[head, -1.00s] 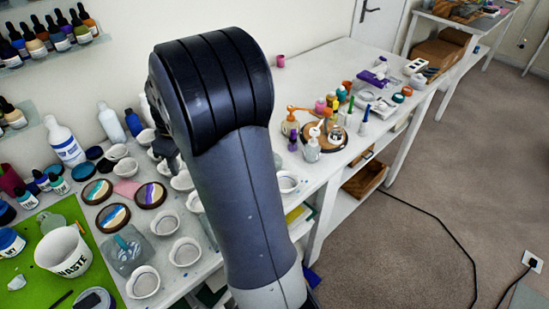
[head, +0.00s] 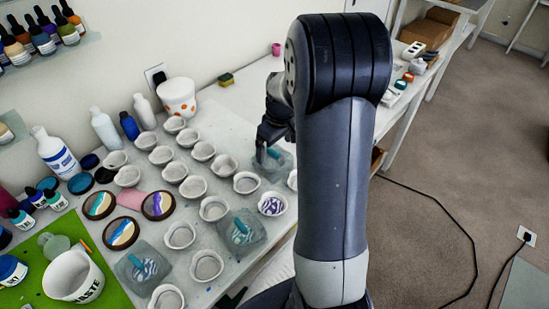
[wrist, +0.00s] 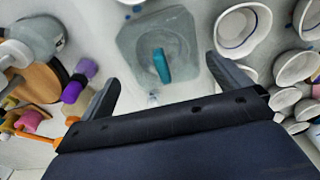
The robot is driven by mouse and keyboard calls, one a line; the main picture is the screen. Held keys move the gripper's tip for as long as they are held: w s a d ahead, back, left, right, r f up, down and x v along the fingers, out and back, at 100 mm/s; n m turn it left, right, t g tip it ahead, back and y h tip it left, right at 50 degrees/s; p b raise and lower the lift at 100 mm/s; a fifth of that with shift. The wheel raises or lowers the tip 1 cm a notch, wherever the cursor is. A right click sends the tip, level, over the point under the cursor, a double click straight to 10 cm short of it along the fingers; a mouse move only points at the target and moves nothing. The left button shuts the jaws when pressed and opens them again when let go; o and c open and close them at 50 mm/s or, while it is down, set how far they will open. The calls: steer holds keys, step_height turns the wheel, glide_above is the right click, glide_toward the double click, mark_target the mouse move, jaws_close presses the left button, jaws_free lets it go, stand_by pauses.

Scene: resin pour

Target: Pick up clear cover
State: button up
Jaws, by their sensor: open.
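A clear cover (wrist: 183,38), a smoky see-through square with a teal handle (wrist: 161,66), lies on the white table in the wrist view. It also shows in the head view (head: 284,168), partly hidden by my gripper (head: 268,142). My gripper (wrist: 163,72) is open and empty, with a finger on either side of the handle in the picture. I cannot tell whether the fingers are level with it. Two similar covers, one in the middle (head: 256,226) and one near the front (head: 127,270), sit over swirled pieces.
Several white cups (head: 213,208) crowd the table left of the cover, and one with a purple swirl (head: 272,204) stands in front. A white bucket with orange spots (head: 177,101) stands by the wall. In the wrist view, bottles and a purple item (wrist: 80,80) lie close on the left.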

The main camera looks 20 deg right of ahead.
mark_target(274, 151)
steer(key=shift+w+a+f+p, duration=0.15)
steer(key=shift+f+p, duration=0.15)
steer(key=shift+f, duration=0.9)
steer(key=shift+w+a+f+p, duration=0.1)
steer(key=shift+f+p, duration=0.2)
steer(key=shift+f, duration=0.85)
steer(key=c, duration=0.7)
